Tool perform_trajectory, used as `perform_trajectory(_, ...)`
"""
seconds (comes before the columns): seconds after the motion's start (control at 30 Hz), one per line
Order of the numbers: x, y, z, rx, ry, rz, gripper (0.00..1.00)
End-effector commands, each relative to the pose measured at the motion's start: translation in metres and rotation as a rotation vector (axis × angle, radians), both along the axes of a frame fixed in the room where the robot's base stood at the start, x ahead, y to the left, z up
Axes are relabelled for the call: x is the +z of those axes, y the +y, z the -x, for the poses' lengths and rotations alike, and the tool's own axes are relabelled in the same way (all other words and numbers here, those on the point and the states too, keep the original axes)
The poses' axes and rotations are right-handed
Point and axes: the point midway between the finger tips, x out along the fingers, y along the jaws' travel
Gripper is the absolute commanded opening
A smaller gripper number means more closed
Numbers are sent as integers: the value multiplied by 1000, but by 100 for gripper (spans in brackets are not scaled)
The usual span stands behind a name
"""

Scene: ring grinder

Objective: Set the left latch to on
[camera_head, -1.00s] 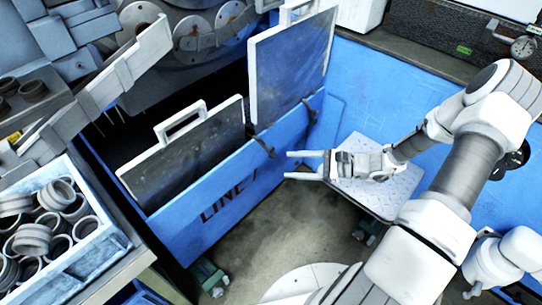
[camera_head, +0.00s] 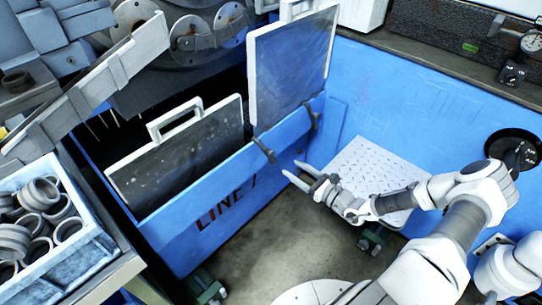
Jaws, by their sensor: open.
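Two small dark latches sit on the top edge of the blue machine front marked "LINE". The left latch (camera_head: 264,150) hangs over the edge near the lower panel's right end. The right latch (camera_head: 313,114) is up and to the right, below the raised panel. My gripper (camera_head: 293,169) is open and empty, with its two fingers apart and pointing up and left. Its tips are to the right of and a little below the left latch in the picture, apart from it. Whether the left latch is on or off I cannot tell.
A lowered dark panel (camera_head: 180,155) with a white handle and a raised panel (camera_head: 292,65) stand behind the edge. A metal step plate (camera_head: 365,165) lies under my forearm. A blue crate (camera_head: 70,265) of metal rings is at lower left. The floor (camera_head: 250,245) in front is clear.

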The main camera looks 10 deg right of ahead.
Motion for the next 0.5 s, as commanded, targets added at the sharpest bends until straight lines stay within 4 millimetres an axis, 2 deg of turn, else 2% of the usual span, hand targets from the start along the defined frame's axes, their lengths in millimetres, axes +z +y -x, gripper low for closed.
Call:
perform_trajectory(0.3,-3,42,-56,4,-2,1,63)
perform_trajectory(0.5,-2,58,-79,2,0,1,63)
